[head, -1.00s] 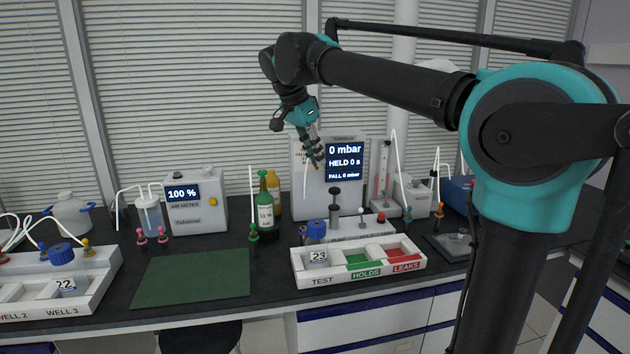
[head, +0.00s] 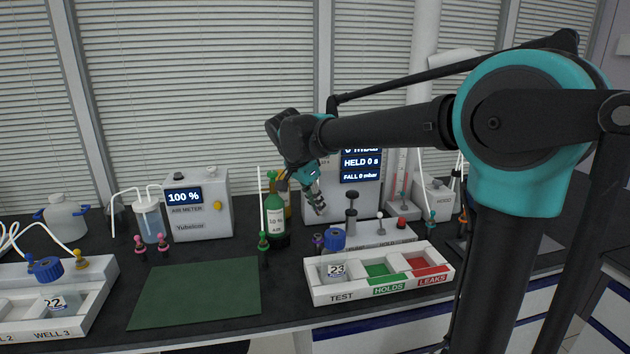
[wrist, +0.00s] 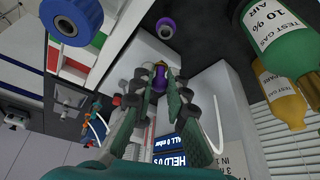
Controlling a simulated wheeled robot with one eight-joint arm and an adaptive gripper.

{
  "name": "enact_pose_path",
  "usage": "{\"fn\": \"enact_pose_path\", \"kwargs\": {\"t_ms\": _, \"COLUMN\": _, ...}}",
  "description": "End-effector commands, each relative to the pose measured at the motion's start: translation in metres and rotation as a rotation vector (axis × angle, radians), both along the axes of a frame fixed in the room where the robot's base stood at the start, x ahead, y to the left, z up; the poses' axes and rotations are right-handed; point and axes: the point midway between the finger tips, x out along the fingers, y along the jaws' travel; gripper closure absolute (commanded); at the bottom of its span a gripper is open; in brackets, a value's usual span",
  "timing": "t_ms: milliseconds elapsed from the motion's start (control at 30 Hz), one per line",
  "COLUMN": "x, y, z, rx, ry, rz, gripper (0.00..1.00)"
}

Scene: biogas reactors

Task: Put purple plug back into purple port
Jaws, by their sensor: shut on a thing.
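My gripper (head: 316,205) is shut on the purple plug (wrist: 156,87), which shows between the fingertips in the wrist view. In the head view the plug is too small to make out. The purple port (wrist: 165,27) is a purple ring with a dark middle, beyond the fingertips in the wrist view. My gripper is above the port, with a gap between plug and port.
A metal plunger (head: 351,215) stands to the right. The green mat (head: 195,293) is bare.

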Motion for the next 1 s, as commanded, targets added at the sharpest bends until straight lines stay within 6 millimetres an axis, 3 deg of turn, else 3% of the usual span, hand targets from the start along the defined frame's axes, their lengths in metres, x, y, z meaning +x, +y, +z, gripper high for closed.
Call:
{"fn": "enact_pose_path", "kwargs": {"t_ms": 600, "x": -0.002, "y": -0.001, "z": -0.049, "rx": 0.000, "ry": 0.000, "rz": 0.000, "gripper": 1.00}}
{"fn": "enact_pose_path", "kwargs": {"t_ms": 1000, "x": -0.002, "y": -0.001, "z": -0.059, "rx": 0.000, "ry": 0.000, "rz": 0.000, "gripper": 1.00}}
